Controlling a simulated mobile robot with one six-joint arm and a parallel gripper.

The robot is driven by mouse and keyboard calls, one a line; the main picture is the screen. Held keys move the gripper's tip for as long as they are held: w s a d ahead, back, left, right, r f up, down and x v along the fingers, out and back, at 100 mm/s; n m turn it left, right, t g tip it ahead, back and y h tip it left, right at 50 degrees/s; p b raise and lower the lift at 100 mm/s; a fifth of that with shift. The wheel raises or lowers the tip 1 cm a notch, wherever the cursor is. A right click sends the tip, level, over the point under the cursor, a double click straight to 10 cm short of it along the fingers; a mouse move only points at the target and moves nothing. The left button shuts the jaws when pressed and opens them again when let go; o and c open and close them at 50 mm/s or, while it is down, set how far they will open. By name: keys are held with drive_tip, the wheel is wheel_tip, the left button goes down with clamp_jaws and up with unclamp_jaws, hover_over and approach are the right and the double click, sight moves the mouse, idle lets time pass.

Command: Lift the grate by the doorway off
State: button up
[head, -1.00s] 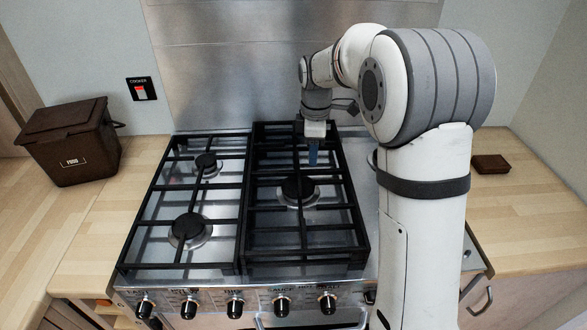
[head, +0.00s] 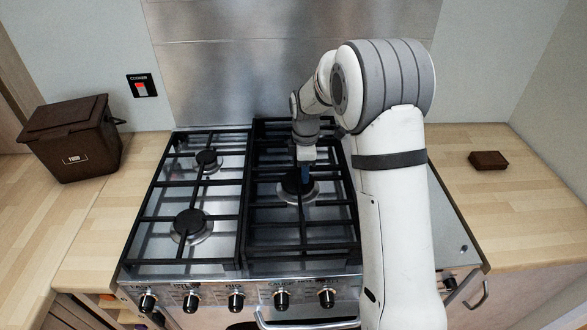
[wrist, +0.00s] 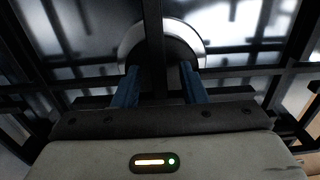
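Two black grates lie side by side on the steel hob: the left grate (head: 143,213) over two burners, the right grate (head: 247,232) over one large burner (head: 291,186). No doorway is clearly visible, so I cannot tell which grate is by it. My gripper (head: 305,180) points down at the right grate, near the large burner. In the wrist view, the blue fingers of my gripper (wrist: 158,85) are apart, with a grate bar (wrist: 153,35) running between them. I cannot tell whether they touch it. My arm hides the right grate's right side.
A brown food bin (head: 72,145) stands on the left worktop (head: 75,215). A small brown block (head: 488,160) lies on the right worktop (head: 530,205), which is otherwise clear. A steel splashback (head: 300,70) rises behind the hob. Several knobs (head: 236,300) line the front.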

drive_tip(key=shift+c, duration=0.2)
clamp_jaws()
drive_tip(key=shift+w+r, duration=0.1)
drive_tip(key=shift+r, duration=0.05)
idle(0.9)
